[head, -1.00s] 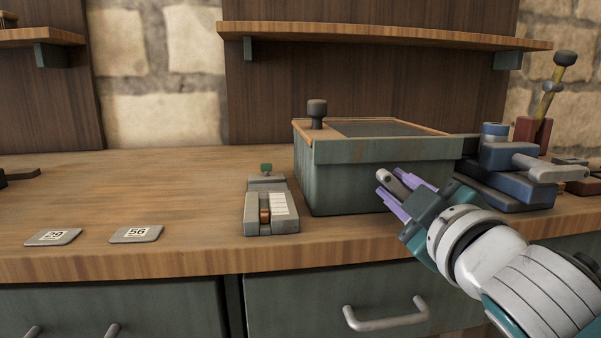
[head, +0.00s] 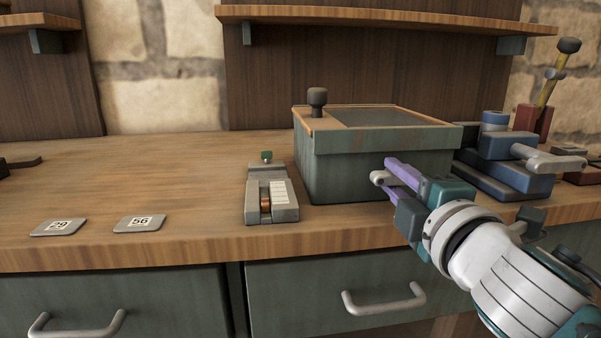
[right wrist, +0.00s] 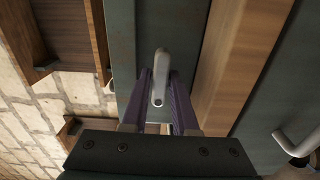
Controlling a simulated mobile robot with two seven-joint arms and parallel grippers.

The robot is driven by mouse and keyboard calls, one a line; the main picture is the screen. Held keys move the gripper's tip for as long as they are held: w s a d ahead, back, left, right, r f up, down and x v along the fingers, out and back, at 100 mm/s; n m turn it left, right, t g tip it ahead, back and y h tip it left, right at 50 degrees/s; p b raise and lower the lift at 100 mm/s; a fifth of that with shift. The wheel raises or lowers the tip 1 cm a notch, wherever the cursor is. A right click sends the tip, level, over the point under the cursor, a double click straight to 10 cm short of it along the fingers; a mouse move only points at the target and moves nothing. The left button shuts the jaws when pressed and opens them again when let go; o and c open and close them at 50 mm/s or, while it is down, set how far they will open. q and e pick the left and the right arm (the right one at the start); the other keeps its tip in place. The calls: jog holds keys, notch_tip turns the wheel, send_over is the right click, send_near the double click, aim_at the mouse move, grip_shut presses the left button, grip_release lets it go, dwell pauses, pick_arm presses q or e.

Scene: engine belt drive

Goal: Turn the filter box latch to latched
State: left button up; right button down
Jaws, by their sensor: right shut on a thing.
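The filter box (head: 340,172) is a grey-green box with an orange-edged top and a dark knob, standing on the bench. Its latch (head: 378,178) is a small light-grey lever on the box front. My right gripper (head: 393,176), with purple fingers, is shut on the latch at the front face. In the right wrist view the latch (right wrist: 161,75) shows as a pale bar between the two purple fingers (right wrist: 160,105). The fingers hide part of it in the head view. My left gripper is not in view.
A small grey device (head: 271,195) with a green-topped peg stands left of the box. A blue vise-like block (head: 505,165) with a grey lever stands at the right. Two number tags, 29 (head: 58,227) and 56 (head: 139,223), lie on the left bench, otherwise largely clear.

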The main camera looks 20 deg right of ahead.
dwell(0.5)
jog(key=c, duration=0.8)
grip_release()
jog(key=v, duration=1)
jog(key=shift+w, duration=0.1)
jog(key=shift+r, duration=0.1)
